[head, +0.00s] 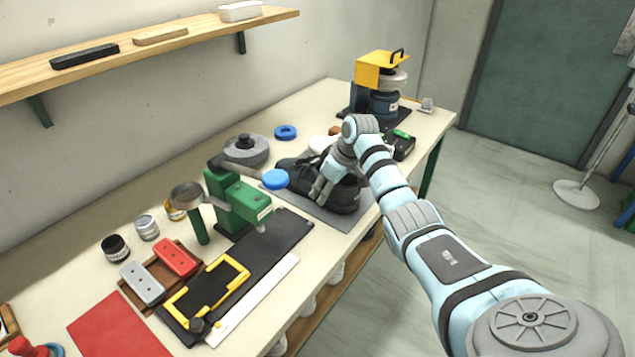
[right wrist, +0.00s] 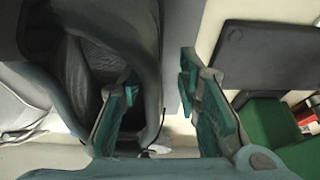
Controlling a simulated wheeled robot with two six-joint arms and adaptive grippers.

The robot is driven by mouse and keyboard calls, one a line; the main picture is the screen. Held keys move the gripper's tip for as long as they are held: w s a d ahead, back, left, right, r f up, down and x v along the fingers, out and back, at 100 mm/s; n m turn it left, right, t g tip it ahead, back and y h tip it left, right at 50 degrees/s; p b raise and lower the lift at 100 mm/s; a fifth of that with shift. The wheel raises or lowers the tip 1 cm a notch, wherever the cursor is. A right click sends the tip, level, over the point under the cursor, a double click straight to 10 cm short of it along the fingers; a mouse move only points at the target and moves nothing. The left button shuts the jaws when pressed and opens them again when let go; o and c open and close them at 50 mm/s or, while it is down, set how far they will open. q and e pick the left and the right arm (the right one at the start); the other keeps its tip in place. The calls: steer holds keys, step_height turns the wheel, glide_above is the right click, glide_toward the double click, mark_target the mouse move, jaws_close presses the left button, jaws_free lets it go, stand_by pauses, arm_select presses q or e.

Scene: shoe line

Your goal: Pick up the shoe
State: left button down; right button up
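A black shoe (head: 346,200) lies on a grey mat (head: 330,218) toward the middle of the bench. My right gripper (head: 322,190) reaches down over the shoe from the right and hides part of it. In the right wrist view the shoe (right wrist: 146,50) fills the left side, with its opening showing. My right gripper (right wrist: 160,100) is open there, one finger over the shoe's opening and the other outside its wall. A gap shows between the outer finger and the shoe. My left gripper is in neither view.
A grey round pot (head: 246,150) and blue ring (head: 286,132) are behind. A yellow-topped machine (head: 378,72) stands at the far end. A red sheet (head: 118,330) lies front left.

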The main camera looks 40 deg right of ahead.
steer(key=shift+c, duration=0.6)
jaws_close()
